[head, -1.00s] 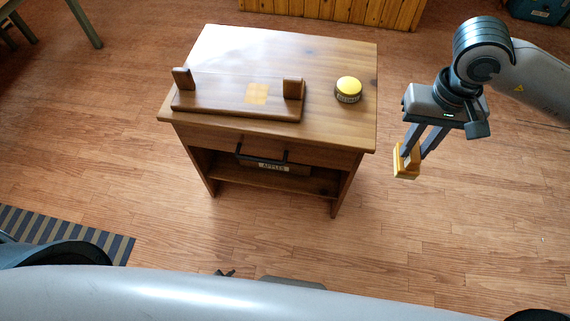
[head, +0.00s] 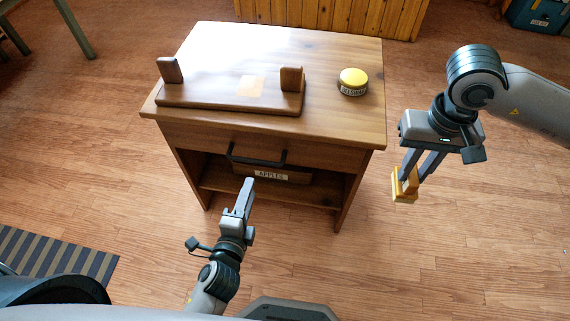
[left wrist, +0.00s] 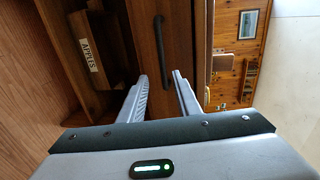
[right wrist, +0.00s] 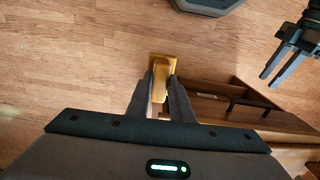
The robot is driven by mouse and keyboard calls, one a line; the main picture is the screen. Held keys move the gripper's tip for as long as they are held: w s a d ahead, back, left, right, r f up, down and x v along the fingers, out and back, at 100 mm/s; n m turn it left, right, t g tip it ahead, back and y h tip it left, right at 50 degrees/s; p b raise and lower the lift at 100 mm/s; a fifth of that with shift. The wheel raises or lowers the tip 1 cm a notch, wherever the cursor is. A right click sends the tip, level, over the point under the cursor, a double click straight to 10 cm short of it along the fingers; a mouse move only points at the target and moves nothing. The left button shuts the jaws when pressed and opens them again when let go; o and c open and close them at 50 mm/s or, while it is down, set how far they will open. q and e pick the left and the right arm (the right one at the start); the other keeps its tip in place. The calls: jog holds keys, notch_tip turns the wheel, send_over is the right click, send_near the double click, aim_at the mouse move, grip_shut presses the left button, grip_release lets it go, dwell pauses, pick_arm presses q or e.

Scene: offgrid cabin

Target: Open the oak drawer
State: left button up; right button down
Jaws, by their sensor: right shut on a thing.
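The oak drawer (head: 325,156) sits under the top of a wooden cabinet, and its front looks flush, so it appears closed. Its black bar handle (head: 257,161) shows on the front, and also upright in the left wrist view (left wrist: 162,48). My left gripper (head: 245,183) is open and empty, in front of and a little below the handle. In the left wrist view its fingers (left wrist: 160,76) point toward the handle, apart from it. My right gripper (head: 410,175) is shut on a golden block (head: 403,192), right of the cabinet; the block also shows in the right wrist view (right wrist: 160,68).
A box labelled APPLES (head: 271,176) is on the open shelf below the drawer. A striped rug (head: 60,255) lies at left; floor right of the cabinet is clear.

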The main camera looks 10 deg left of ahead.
aim_at(258, 160)
pick_arm(q)
jog(key=shift+r, duration=0.25)
jog(key=shift+w, duration=0.15)
jog(key=x, duration=1.1)
jog(key=shift+w+f, duration=0.1)
jog(key=shift+w, duration=0.25)
grip_shut()
